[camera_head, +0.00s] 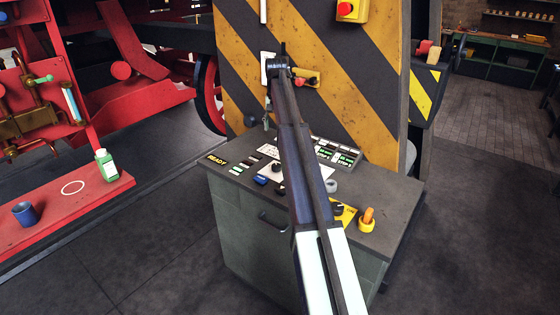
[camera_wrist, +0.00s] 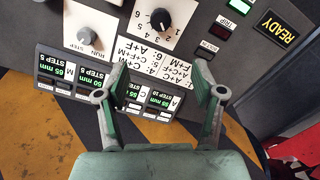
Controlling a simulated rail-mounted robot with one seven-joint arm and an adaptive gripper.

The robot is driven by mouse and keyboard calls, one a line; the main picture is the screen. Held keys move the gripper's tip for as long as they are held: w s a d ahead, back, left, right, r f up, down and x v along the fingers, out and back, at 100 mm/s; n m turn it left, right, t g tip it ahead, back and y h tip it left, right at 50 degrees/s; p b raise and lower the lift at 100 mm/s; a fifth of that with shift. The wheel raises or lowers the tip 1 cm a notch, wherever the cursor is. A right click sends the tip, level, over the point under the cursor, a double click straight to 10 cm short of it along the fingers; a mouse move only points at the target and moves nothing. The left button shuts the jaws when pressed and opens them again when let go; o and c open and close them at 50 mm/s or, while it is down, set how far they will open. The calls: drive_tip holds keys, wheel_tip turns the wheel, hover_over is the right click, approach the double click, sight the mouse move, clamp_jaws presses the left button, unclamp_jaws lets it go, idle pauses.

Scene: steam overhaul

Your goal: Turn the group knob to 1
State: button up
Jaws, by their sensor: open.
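The group knob (camera_wrist: 160,19) is a round black knob with a white pointer mark, on a white plate numbered 1 to 6 near the top of the wrist view. The mark points toward the lower side in the picture; the exact number it meets is hard to read. A legend card (camera_wrist: 148,68) with letter combinations lies just below it. My gripper (camera_wrist: 158,88) is open and empty, its two fingers apart over the console, with the knob beyond the tips and between their lines. In the head view the knob (camera_head: 277,167) shows beside my arm; I cannot make out my gripper there.
A grey knob (camera_wrist: 88,36) sits left of the group knob. Lit displays (camera_wrist: 69,77) line the console's edge beside a striped panel (camera_head: 335,70). A READY sign (camera_head: 217,159) and small buttons are at one side. A yellow-orange switch (camera_head: 367,219) stands at the console's right.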

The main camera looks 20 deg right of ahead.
sight(276, 165)
wheel_tip(276, 165, down, 17)
drive_tip(key=p, duration=0.4)
drive_tip(key=shift+s+a, duration=0.1)
drive_tip(key=shift+a, duration=0.05)
drive_tip(key=c, duration=1.1)
